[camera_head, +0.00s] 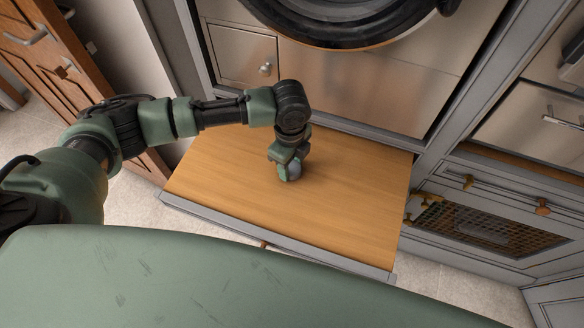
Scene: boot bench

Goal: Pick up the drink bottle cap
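My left gripper (288,172) points down at the wooden board, near its middle. A small grey-blue rounded thing (296,168) shows at the fingertips; it may be the drink bottle cap, but it is mostly hidden and too small to be sure. I cannot tell whether the fingers are closed on it or only around it. No other cap or bottle shows on the board. My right gripper is not in view.
The pull-out wooden board (345,195) is otherwise bare, with a grey front edge. Behind it is a metal-fronted machine with a round door (350,20). A small drawer (243,52) is at left; grey cabinets with handles (490,195) stand at right.

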